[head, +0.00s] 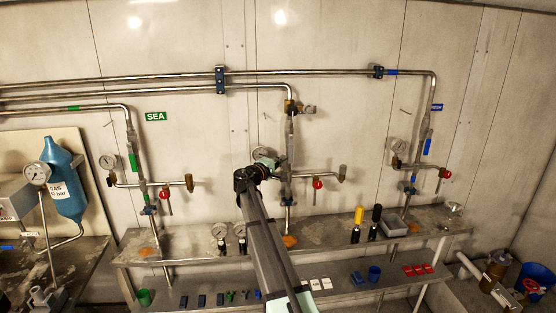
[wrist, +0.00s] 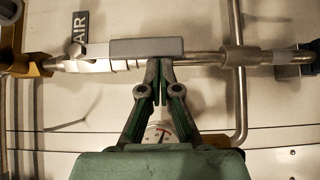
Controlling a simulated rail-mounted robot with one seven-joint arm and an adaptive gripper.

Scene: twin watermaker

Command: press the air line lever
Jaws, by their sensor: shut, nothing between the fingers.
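The air line lever (wrist: 147,48) is a flat grey bar lying along the steel air line pipe (wrist: 205,58) in the wrist view, near a dark AIR label (wrist: 80,27). My gripper (wrist: 160,64) is shut and empty. Its fingertips appear at the lever's lower edge, near its right end; I cannot tell whether they touch it. In the head view my gripper (head: 283,166) is at the middle vertical pipe (head: 291,134), below a brass fitting (head: 291,106). The lever is not clearly made out there.
A pressure gauge (head: 264,154) is close beside my gripper; it shows partly in the wrist view (wrist: 158,132) behind the fingers. A side pipe with a red-handled valve (head: 317,184) branches right. A shelf (head: 335,229) with bottles and small parts lies below.

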